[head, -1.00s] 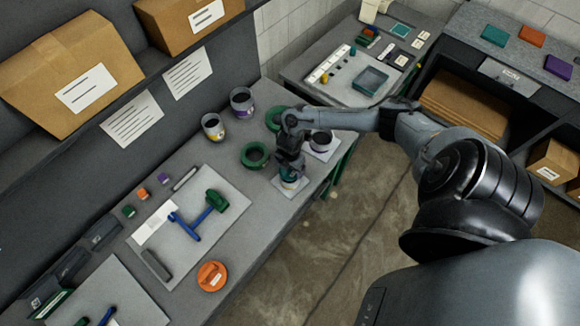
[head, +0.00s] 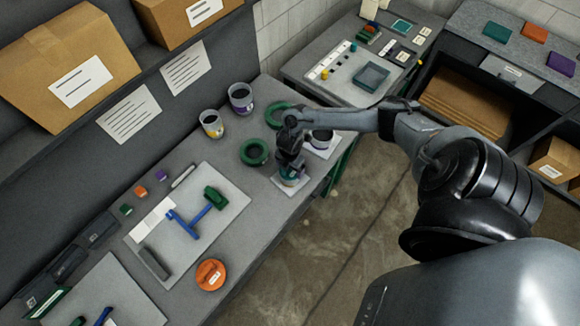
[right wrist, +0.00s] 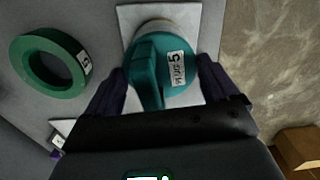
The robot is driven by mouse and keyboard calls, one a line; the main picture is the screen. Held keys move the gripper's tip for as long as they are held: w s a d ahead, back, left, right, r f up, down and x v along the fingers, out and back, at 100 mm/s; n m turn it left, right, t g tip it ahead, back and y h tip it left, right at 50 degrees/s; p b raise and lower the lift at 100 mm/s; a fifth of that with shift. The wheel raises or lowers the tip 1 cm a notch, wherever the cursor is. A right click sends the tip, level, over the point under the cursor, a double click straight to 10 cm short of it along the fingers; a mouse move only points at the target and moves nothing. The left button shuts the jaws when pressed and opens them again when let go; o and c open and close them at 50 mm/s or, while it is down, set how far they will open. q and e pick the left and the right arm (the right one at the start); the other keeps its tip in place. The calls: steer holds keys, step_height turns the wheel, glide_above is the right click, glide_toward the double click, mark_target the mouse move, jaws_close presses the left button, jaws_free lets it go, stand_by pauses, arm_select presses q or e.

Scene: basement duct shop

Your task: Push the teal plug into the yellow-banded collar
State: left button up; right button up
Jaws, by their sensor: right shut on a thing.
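The teal plug (right wrist: 165,68), with a raised grip bar and a white label, is between the fingers of my right gripper (right wrist: 158,88) in the right wrist view. My right gripper (head: 291,168) is shut on it over a white square pad (head: 303,188) near the bench's front edge. Below the plug a pale, slightly yellowish round rim (right wrist: 155,27) shows; how deep the plug sits in it is hidden. A grey cup-like collar with a yellow band (head: 212,124) stands open at the back of the bench. My left gripper is out of view.
Green rings (head: 255,153) (head: 277,113) lie left of and behind the gripper. A purple-banded cup (head: 241,98) stands at the back. Another collar (head: 321,138) is close to the right. A tool board (head: 225,225) and an orange disc (head: 211,275) lie to the left.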

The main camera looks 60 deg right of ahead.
mark_target(290, 170)
steer(key=o, duration=0.9)
steer(key=shift+o, duration=0.2)
steer(key=shift+r, duration=0.15)
step_height(290, 170, up, 11)
steer(key=shift+f, duration=0.2)
